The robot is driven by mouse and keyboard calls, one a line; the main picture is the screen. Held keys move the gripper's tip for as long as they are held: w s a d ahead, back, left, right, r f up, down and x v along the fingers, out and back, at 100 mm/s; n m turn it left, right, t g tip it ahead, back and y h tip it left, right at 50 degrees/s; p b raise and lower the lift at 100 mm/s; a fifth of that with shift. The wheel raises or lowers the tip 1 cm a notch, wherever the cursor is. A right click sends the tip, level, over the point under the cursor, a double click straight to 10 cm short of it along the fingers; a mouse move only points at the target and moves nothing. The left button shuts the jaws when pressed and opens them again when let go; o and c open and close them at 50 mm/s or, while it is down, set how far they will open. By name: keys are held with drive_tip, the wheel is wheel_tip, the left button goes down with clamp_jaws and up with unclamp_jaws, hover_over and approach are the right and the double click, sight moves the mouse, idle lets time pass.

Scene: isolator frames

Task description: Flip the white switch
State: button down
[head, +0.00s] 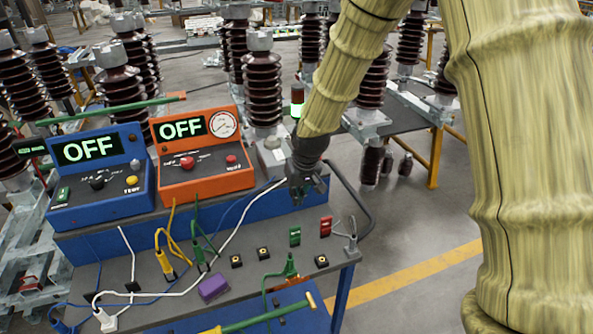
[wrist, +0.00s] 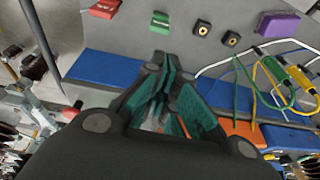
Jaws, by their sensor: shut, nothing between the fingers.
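I cannot make out for certain which part is the white switch. A small pale knob (head: 135,164) sits on the right of the blue box (head: 95,198), whose screen reads OFF. A grey unit with a pale top (head: 270,158) stands right of the orange box (head: 205,183), which also reads OFF. My gripper (head: 308,197) is shut and empty, pointing down above the right rear part of the bench. In the wrist view its dark green fingers (wrist: 166,62) point toward the blue strip and grey panel, apart from the switches there.
The grey bench panel (head: 160,312) carries a green switch (head: 294,236), a red switch (head: 326,226), black buttons (head: 263,253), a purple block (head: 214,287) and several loose cables. Tall brown insulators (head: 262,85) stand behind. Open floor (head: 400,225) lies to the right.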

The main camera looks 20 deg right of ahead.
drive_tip(key=s+f+g, duration=0.1)
drive_tip(key=s+f, duration=1.2)
drive_tip(key=f, duration=0.6)
drive_tip(key=s+f+b, duration=0.1)
drive_tip(key=s+f, duration=0.4)
drive_tip(key=s, duration=0.4)
drive_tip(key=s+d+f+g+b, duration=0.1)
drive_tip(key=s+f+b, duration=0.1)
drive_tip(key=s+f, duration=0.4)
drive_tip(key=s+f+g+b, duration=0.1)
drive_tip(key=s+f, duration=0.5)
drive_tip(key=s, duration=0.6)
drive_tip(key=shift+s+d+f+m+h+b, duration=0.15)
drive_tip(key=shift+s+f+m+h+b, duration=0.15)
drive_tip(key=shift+m+h, duration=0.1)
